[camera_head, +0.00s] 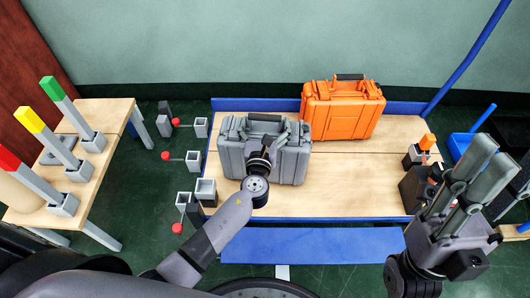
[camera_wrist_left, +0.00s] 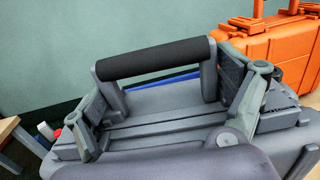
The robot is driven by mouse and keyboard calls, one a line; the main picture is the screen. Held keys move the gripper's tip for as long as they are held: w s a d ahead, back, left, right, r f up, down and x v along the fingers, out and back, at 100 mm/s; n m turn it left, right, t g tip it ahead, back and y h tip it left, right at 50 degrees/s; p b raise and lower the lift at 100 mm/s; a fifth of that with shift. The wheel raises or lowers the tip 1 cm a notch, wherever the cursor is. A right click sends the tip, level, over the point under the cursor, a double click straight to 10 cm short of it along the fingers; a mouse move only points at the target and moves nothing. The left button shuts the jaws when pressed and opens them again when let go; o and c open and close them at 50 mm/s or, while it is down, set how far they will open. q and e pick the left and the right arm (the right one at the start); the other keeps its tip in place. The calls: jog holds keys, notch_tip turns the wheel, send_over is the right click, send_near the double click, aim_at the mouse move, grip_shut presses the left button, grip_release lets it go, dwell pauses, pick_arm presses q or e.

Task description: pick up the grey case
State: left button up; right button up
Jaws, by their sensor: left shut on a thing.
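The grey case (camera_head: 294,165) stands upright at the left-middle of the wooden table, its dark handle on top. My left gripper (camera_head: 262,150) comes down on the case from the front and is shut on it at the handle area. In the left wrist view the black handle (camera_wrist_left: 155,58) lies between the two fingers (camera_wrist_left: 165,112), above the grey case top (camera_wrist_left: 165,130). The exact contact is partly hidden. I cannot tell whether the case is clear of the table. My right gripper (camera_head: 494,158) is at the right, away from the case, its fingers pointing up.
An orange case (camera_head: 345,112) stands behind and right of the grey one, also in the left wrist view (camera_wrist_left: 288,50). The wooden table (camera_head: 360,185) has free room at its front right. A side table (camera_head: 95,180) with coloured-tipped posts is at the left. A blue bin (camera_head: 462,143) is at the right.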

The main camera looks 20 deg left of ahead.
pick_arm(q)
jog(key=shift+a, duration=0.1)
jog(key=c, duration=1.2)
jog(key=shift+r, duration=0.2)
jog(key=shift+r, duration=0.1)
